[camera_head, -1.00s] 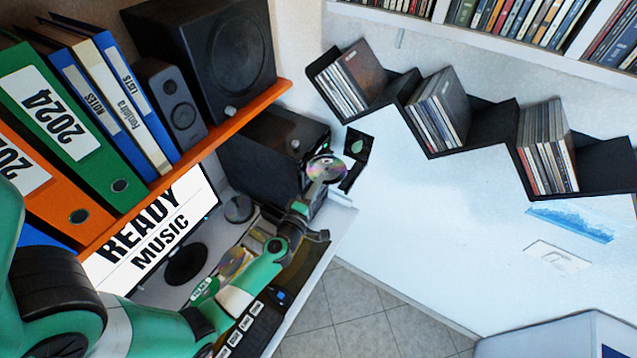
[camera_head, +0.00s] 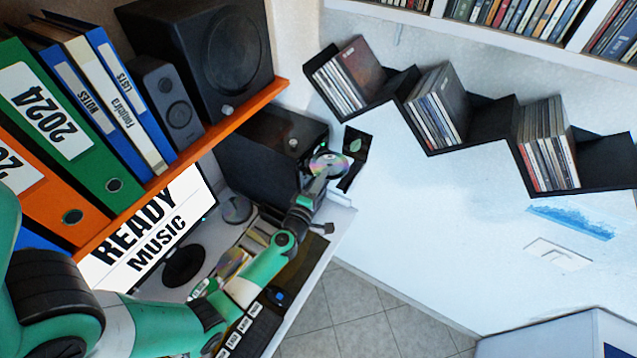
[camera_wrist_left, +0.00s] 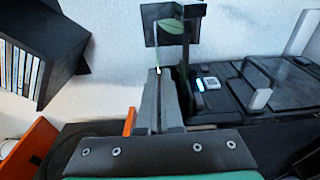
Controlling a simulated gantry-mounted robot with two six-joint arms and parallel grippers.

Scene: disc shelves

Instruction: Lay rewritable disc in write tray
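A shiny rainbow-tinted disc (camera_head: 329,163) is at the tip of my left gripper (camera_head: 321,178), beside the front of a black box-shaped unit (camera_head: 262,150). The gripper appears shut on the disc's near edge. A black panel with a green leaf mark (camera_head: 356,144) stands just beyond the disc; it also shows in the left wrist view (camera_wrist_left: 165,31). In that view my left gripper fingers (camera_wrist_left: 160,80) point toward the panel, and the disc does not show clearly. I cannot clearly tell a write tray apart from these black parts. My right gripper is not in view.
An orange shelf (camera_head: 200,140) with binders and speakers lies above the desk. A monitor (camera_head: 150,235) and another disc (camera_head: 232,263) are on the desk. A black zigzag wall shelf (camera_head: 400,90) holds disc cases. The white wall right of the gripper is mostly clear.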

